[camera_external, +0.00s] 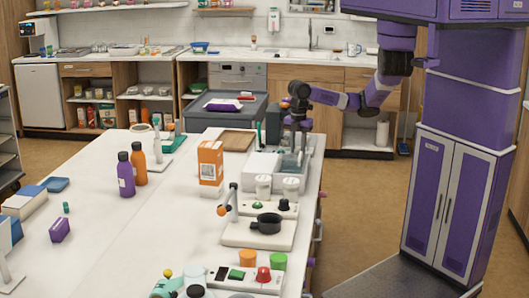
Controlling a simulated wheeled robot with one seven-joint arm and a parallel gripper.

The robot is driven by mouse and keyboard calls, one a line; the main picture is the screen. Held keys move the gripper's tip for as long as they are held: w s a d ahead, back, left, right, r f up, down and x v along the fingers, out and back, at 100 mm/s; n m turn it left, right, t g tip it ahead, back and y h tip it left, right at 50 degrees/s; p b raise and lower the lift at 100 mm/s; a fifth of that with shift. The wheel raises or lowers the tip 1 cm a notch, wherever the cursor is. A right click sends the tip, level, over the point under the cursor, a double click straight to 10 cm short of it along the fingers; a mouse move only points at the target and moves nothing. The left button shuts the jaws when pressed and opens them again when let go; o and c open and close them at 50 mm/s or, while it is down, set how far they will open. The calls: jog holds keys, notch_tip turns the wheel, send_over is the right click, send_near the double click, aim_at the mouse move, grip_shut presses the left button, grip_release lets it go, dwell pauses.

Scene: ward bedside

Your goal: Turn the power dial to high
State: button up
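I cannot tell which knob is the power dial; no label or setting is readable. A black knob (284,204) and a green button sit on a white panel (268,208) behind a dark pan. A red knob (263,274) sits on a nearer white panel (216,274) with a green switch. My gripper (298,146) points down over a grey-white box-like unit (262,165) at the table's right side, farther back than both panels. It is apart from both knobs. Its fingers are too small and dark to tell open from shut.
The dark pan (266,224) stands on a white base. Two white lidded jars (291,188), an orange-white carton (210,166) and purple and orange bottles (126,176) stand nearby. The table's middle (165,222) is mostly clear.

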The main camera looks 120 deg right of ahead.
grip_shut()
jog(key=shift+m, duration=0.3)
jog(key=m, duration=0.2)
jog(key=shift+m, duration=0.3)
jog(key=m, duration=0.2)
jog(key=shift+r+m+p, duration=0.1)
jog(key=shift+m+p, duration=0.2)
jog(key=shift+p, duration=0.1)
jog(key=m+p, duration=0.3)
jog(key=m, duration=0.3)
jog(key=shift+r, duration=0.1)
jog(key=m+p, duration=0.3)
jog(key=m, duration=0.2)
jog(key=shift+m, duration=0.4)
jog(key=m, duration=0.6)
